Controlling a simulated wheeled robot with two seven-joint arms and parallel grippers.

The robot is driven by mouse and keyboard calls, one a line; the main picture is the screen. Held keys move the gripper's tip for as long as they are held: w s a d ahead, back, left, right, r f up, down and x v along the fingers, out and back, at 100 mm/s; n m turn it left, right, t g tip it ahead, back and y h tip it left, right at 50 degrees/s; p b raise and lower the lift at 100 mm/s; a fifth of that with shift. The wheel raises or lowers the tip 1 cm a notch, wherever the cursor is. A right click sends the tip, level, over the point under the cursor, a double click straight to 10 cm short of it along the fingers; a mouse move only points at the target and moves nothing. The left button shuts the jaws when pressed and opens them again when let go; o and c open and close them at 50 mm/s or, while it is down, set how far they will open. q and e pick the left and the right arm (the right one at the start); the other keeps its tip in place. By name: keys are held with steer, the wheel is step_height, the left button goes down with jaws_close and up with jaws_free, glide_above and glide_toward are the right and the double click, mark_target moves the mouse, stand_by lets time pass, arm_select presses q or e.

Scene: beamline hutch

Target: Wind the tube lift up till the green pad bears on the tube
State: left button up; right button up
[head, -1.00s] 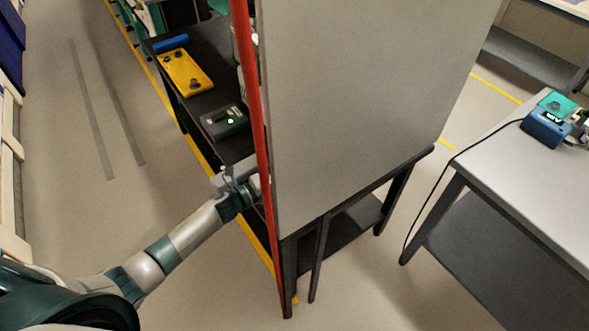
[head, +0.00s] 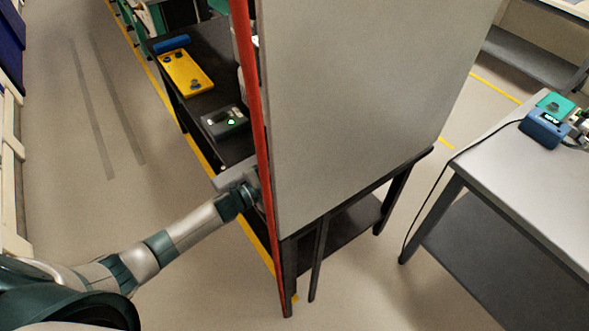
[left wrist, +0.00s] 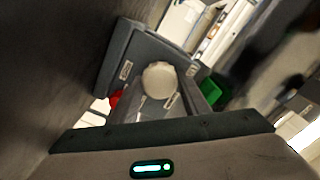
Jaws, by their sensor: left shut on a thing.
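My left gripper (left wrist: 160,100) is shut on a round cream knob (left wrist: 159,78) on a grey housing (left wrist: 118,58) with small labels, in the left wrist view. In the head view my left arm reaches behind the red-edged panel, which hides the fingers and knob; a grey box (head: 237,175) shows beside the wrist. A green piece (left wrist: 210,91) lies right of the knob and a red piece (left wrist: 116,99) left of it. I cannot tell whether the green piece is the pad, nor whether it touches anything. I cannot make out the tube. My right gripper is not in view.
The tall grey panel (head: 360,90) with a red edge (head: 255,110) blocks much of the head view. Behind it, a dark bench (head: 205,100) holds a yellow plate (head: 187,72) and a dark box (head: 224,121) with green lights. A grey table (head: 530,180) stands at right.

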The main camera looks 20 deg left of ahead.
arm_select(q)
steer(key=n, duration=0.6)
steer(key=shift+a+n, duration=0.1)
steer(key=shift+n, duration=0.2)
steer(key=n, duration=0.5)
steer(key=shift+f, duration=0.1)
steer(key=n+b, duration=0.1)
steer(key=n, duration=0.3)
steer(key=n+b, duration=0.1)
steer(key=n, duration=0.3)
steer(key=o, duration=1)
